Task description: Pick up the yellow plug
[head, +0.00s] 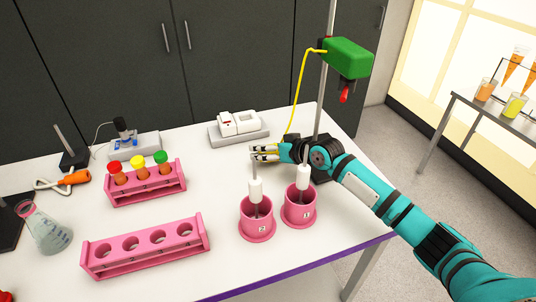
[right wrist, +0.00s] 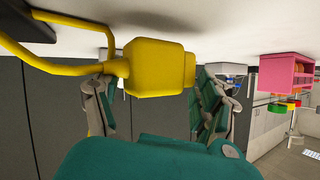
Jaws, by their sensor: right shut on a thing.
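The yellow plug (right wrist: 155,68) fills the space between the fingers of my right gripper in the right wrist view, with its yellow cable running off to the left. My right gripper (head: 264,152) is shut on it, low over the white table behind the pink pots; it also shows in the right wrist view (right wrist: 160,100). In the head view the fingers mostly hide the plug. The yellow cable (head: 299,82) rises from there to a green box (head: 347,58) on a metal stand. My left gripper is not in view.
Two pink pots (head: 257,230) (head: 299,216) with white-handled tools stand in front of my right gripper. A white device (head: 238,122) is behind it. A pink rack (head: 147,187) with capped tubes, an empty pink rack (head: 145,261) and a flask (head: 48,232) are left.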

